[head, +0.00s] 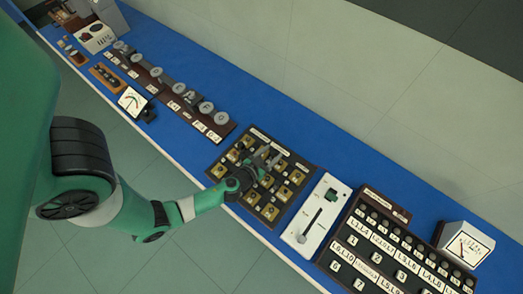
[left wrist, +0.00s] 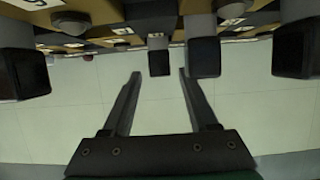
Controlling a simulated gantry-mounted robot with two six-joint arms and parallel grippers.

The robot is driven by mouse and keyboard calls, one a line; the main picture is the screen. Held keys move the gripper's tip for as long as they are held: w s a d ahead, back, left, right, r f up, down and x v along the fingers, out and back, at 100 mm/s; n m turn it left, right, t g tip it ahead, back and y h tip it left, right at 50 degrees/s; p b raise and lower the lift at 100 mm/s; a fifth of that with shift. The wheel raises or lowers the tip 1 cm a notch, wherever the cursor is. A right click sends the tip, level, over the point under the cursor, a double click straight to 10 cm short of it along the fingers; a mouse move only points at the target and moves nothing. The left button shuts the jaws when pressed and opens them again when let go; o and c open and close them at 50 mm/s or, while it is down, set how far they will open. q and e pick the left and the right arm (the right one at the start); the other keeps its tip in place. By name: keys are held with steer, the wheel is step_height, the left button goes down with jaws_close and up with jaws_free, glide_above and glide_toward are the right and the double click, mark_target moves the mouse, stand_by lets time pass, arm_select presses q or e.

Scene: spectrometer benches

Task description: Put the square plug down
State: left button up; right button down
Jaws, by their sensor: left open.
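The board with brass sockets (head: 222,171) lies on the blue bench, and my left gripper (head: 268,158) is over its upper middle. In the left wrist view my left gripper (left wrist: 160,75) is open, its two dark fingers apart. A small black square-ended block (left wrist: 158,62) appears in line with the gap between the fingertips; I cannot tell its distance. Similar black blocks (left wrist: 204,57) stand to either side. I cannot tell which one is the square plug. The arm and hand hide part of the board in the head view. My right gripper is not in view.
A white box with a slider (head: 310,212) stands right of the board, then a black labelled panel (head: 375,245) and a white meter (head: 466,245). A brown strip with round dials (head: 160,75) lies to the upper left. The bench strip behind the board is clear.

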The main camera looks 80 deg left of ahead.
arm_select(q)
steer(key=b+v, duration=0.1)
steer(key=v, duration=0.8)
steer(key=shift+s+d, duration=0.2)
steer(key=shift+s, duration=0.05)
steer(key=shift+s+d+r, duration=0.25)
steer(key=shift+s+r, duration=0.05)
steer(key=shift+s, duration=0.15)
steer(key=shift+w, duration=0.15)
